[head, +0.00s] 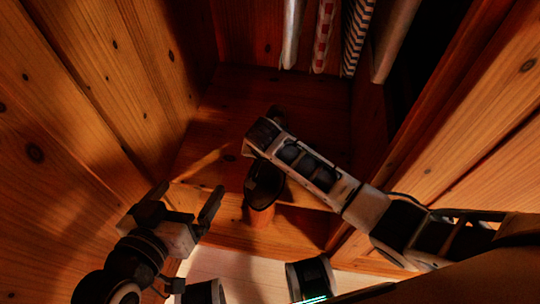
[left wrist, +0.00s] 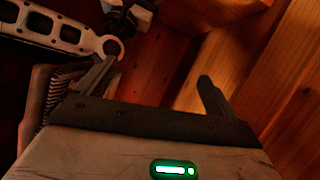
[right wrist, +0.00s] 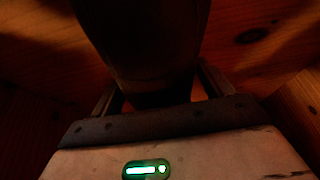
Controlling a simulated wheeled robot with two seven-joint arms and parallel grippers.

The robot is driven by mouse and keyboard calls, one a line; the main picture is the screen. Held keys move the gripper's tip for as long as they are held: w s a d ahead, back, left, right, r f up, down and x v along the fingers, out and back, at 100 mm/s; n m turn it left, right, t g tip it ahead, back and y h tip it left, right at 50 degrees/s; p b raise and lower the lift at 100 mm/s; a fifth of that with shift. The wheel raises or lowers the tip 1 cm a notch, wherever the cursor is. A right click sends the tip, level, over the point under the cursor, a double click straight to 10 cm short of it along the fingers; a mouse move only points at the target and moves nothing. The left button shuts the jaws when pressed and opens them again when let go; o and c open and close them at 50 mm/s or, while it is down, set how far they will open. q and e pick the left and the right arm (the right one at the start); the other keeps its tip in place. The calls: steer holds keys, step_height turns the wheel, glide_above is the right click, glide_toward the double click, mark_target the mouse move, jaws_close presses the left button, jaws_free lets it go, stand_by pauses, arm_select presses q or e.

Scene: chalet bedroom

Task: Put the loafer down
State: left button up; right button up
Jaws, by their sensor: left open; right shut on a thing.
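The loafer (right wrist: 140,35) is a large, dark brown shape between the fingers of my right gripper (right wrist: 158,88) in the right wrist view. It fills the upper middle of that view, and its details are lost in shadow. In the head view, my right arm reaches in from the right over the wooden compartment. A dark shape with a tan lower end (head: 262,213) shows below its wrist; I cannot tell for sure whether this is the loafer. My left gripper (head: 188,191) is open and empty at the lower left, apart from the loafer.
The wooden compartment floor (head: 225,110) is mostly bare and dim. Plank walls (head: 80,90) close in left and right. Several garments (head: 325,35) hang at the back. A wooden front ledge (head: 225,237) crosses below my right arm.

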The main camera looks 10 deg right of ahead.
arm_select(q)
steer(key=shift+f, duration=0.1)
arm_select(e)
steer(key=o, duration=1)
steer(key=shift+o, duration=1)
steer(key=shift+r, duration=0.2)
steer(key=p+v, duration=0.1)
steer(key=v, duration=0.1)
steer(key=shift+s+r+p, duration=0.1)
steer(key=shift+r+p, duration=0.25)
steer(key=p+v, duration=0.3)
steer(key=v, duration=0.5)
arm_select(q)
steer(key=shift+s+a+f+g+y+p, duration=0.1)
steer(key=shift+a+f+g+y, duration=0.2)
steer(key=shift+f+g, duration=0.25)
steer(key=shift+s+a+f+g+y+p, duration=0.15)
steer(key=shift+a+f+g+y, duration=0.2)
steer(key=shift+f, duration=0.3)
steer(key=shift+s+a+f+g+y+p, duration=0.1)
steer(key=shift+a+f+g+y, duration=0.15)
steer(key=shift+f+g, duration=0.3)
arm_select(e)
steer(key=shift+s+a+r, duration=0.1)
steer(key=shift+s+r, duration=0.15)
steer(key=shift+r, duration=0.2)
